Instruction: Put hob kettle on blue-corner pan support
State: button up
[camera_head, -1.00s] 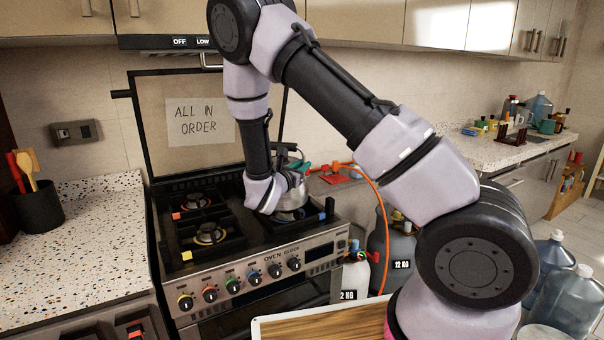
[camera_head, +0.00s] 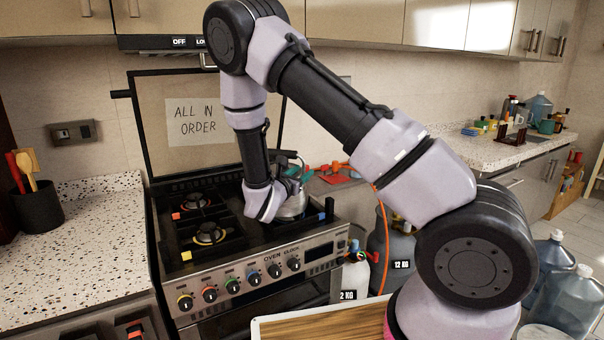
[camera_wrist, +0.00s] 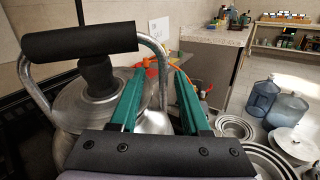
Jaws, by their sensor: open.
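The hob kettle (camera_head: 292,205) is silver with a lid, and stands upright on the right side of the hob, partly hidden by my wrist. In the wrist view the kettle (camera_wrist: 80,108) shows its black handle grip, black lid knob and metal handle bracket. My gripper (camera_wrist: 160,72) has teal fingers, open and apart. The bracket's right arm shows between them in the picture; I cannot tell whether they touch it.
The left pan supports carry a red corner (camera_head: 176,215) and a yellow corner (camera_head: 187,255), with bare burners. An orange hose (camera_head: 376,196) and gas bottles (camera_head: 397,250) stand right of the cooker.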

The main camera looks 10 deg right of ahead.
jog(key=v, duration=1.1)
jog(key=s+d+r+m+g+y, duration=0.1)
jog(key=s+d+r+m+g, duration=0.45)
jog(key=d+m, duration=0.25)
jog(key=s+d+r+m+g, duration=0.5)
jog(key=s+d+m+g, duration=0.15)
jog(key=d+m, duration=0.2)
jog(key=s+a+r+m+t+y, duration=0.1)
jog(key=s+r+m+t+y, duration=0.1)
jog(key=s+r+m+y, duration=0.3)
jog(key=s+a+r+m+t+y, duration=0.2)
jog(key=s+r+m+y, duration=0.3)
jog(key=r+m, duration=0.4)
jog(key=shift+s+r+m+t+y, duration=0.35)
jog(key=shift+r+y, duration=0.25)
jog(key=shift+y, duration=0.3)
